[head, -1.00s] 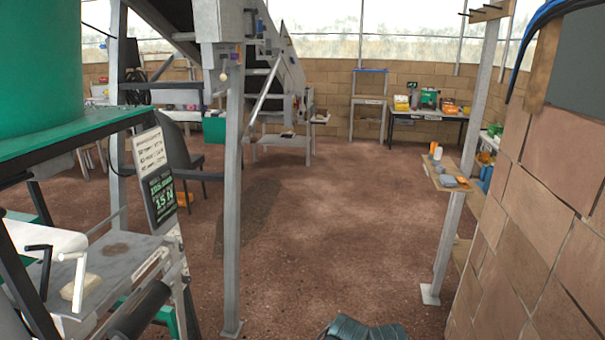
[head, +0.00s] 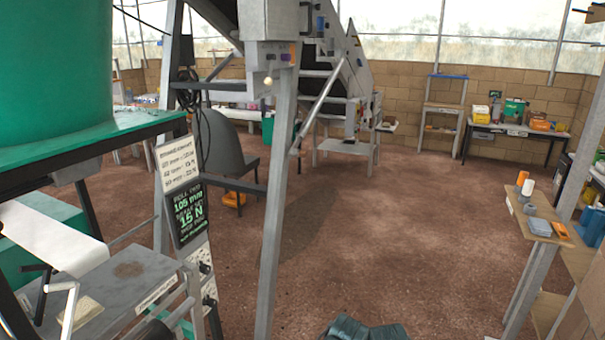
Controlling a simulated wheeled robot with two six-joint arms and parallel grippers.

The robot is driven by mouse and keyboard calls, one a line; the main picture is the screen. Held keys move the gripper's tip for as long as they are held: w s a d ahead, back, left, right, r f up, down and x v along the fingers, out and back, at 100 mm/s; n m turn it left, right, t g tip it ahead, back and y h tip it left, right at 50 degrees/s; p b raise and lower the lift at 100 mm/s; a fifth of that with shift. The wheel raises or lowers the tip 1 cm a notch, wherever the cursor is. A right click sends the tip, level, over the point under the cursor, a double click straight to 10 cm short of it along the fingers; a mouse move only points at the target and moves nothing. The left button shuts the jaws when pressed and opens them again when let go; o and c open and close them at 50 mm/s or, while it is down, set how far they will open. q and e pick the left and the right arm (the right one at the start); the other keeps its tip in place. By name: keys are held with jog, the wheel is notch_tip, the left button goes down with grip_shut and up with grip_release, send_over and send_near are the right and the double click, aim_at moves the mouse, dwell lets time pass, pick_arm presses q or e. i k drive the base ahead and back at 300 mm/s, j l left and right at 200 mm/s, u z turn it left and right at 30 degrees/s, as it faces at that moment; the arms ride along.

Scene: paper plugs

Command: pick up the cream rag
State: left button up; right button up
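A small pale cream thing (head: 88,311), which looks like the cream rag, lies on the grey metal shelf of the machine at the lower left. It is beside the white crank handle, and its exact shape is hard to make out. Neither of my grippers is in view.
A white paper strip (head: 52,240) and a grey metal plate (head: 130,272) are near the rag. A sign board (head: 182,190) and a steel post (head: 277,210) stand right of them. A small wooden shelf (head: 537,220) holds bottles. The red-brown floor (head: 400,240) is open in the middle.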

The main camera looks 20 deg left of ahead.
aim_at(87, 308)
jog(key=i+l+u, duration=0.15)
jog(key=i+u, duration=0.35)
jog(key=i+l+u, duration=0.25)
jog(key=u, duration=0.2)
jog(key=i+l+u, duration=0.25)
jog(key=l+u, duration=0.25)
jog(key=i+l+u, duration=0.15)
jog(key=u, duration=0.25)
jog(key=i+l+u, duration=0.1)
jog(key=l+u, duration=0.15)
jog(key=u, duration=0.15)
jog(key=l+u, duration=0.25)
jog(key=u, duration=0.15)
jog(key=i+l+u, duration=0.1)
jog(key=l+u, duration=0.45)
jog(key=u, duration=0.25)
